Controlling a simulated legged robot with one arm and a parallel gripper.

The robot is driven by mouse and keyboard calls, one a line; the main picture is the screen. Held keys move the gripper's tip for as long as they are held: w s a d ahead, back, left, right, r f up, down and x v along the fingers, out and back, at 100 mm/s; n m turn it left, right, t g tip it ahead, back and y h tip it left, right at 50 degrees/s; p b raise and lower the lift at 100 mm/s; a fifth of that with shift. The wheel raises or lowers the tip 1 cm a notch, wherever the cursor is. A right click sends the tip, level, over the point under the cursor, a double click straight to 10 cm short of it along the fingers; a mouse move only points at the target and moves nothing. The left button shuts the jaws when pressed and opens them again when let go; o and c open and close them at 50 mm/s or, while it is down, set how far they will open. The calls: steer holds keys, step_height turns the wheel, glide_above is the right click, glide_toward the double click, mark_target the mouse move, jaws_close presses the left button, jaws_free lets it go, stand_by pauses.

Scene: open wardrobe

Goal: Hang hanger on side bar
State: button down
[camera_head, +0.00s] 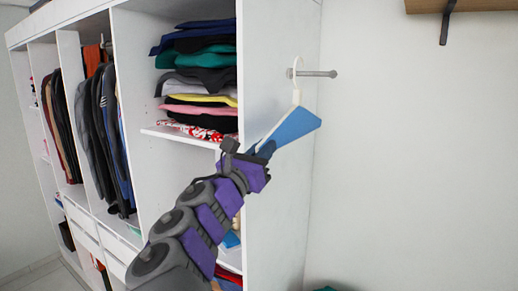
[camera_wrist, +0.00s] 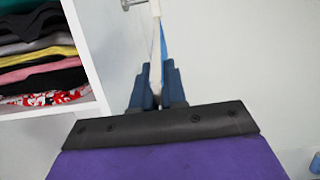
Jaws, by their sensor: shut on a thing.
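A blue and white hanger (camera_head: 291,127) is held up against the outer side of the wardrobe, and part of it also shows in the wrist view (camera_wrist: 157,40). Its white hook (camera_head: 297,72) is at the side bar (camera_head: 318,73), a short grey rod sticking out from the wardrobe's side panel. The hook appears to loop over the bar near its left part; whether it rests on the bar I cannot tell. My gripper (camera_head: 264,150) is shut on the hanger's lower left end. In the wrist view the gripper's dark blue fingers (camera_wrist: 157,90) close around it.
The open white wardrobe (camera_head: 285,200) fills the left and middle. Its shelf holds a stack of folded clothes (camera_head: 205,80), and clothes (camera_head: 108,125) hang farther left. A wooden shelf with a dark bracket (camera_head: 446,20) is at upper right. The wall right of the bar is clear.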

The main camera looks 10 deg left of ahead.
mark_target(278, 142)
steer(key=shift+w+d, duration=0.1)
steer(key=shift+w, duration=0.35)
steer(key=shift+w+d+f+p, duration=0.1)
steer(key=shift+w+d+p, duration=0.3)
steer(key=shift+w, duration=0.7)
steer(key=shift+w+d+r+p, duration=0.1)
steer(key=shift+w+d+p, duration=0.35)
steer(key=shift+w, duration=0.6)
steer(key=shift+w+d+f+p, duration=0.15)
steer(key=shift+w+p, duration=0.4)
steer(key=shift+w, duration=0.55)
